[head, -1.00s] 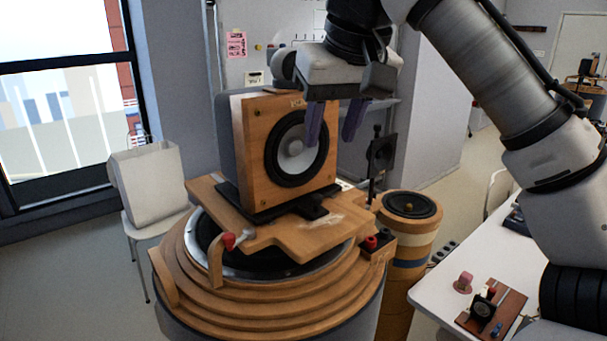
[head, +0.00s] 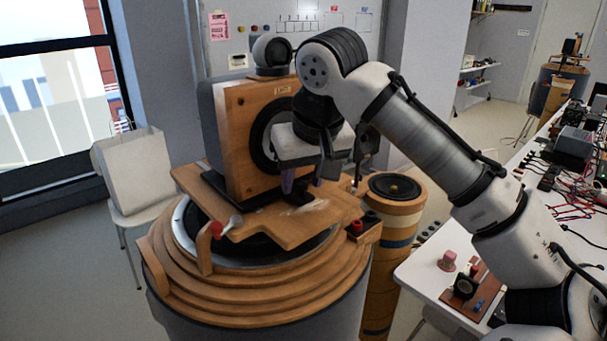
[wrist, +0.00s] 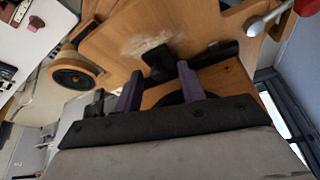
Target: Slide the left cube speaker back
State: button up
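The cube speaker (head: 236,131) has a wooden front, a grey body and a round black driver. It stands upright on a wooden board (head: 332,210) atop a round stepped pedestal (head: 258,308). My gripper (head: 305,180) is low in front of the speaker's face, over the board, and hides part of the driver. In the wrist view its two purple fingers (wrist: 160,88) are apart with nothing between them. The speaker's wooden face (wrist: 222,80) lies just beyond them; I cannot tell whether they touch it. A black block (wrist: 158,63) on the board is close to the fingers.
Red and black knobs (head: 362,222) are at the right. A round wooden column (head: 393,212) stands beside the pedestal. A white table (head: 420,272) holds small parts. A white chair (head: 140,180) is left.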

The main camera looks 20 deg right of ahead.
jog(key=shift+f, duration=0.2)
grip_shut()
jog(key=w+a, duration=0.1)
jog(key=w, duration=0.1)
jog(key=w+p, duration=0.1)
jog(key=w, duration=0.1)
jog(key=w+a+p, duration=0.1)
jog(key=w, duration=0.2)
jog(key=shift+a+r, duration=0.2)
jog(key=shift+a, duration=0.1)
jog(key=shift+w+a, duration=0.1)
jog(key=shift+w, duration=0.4)
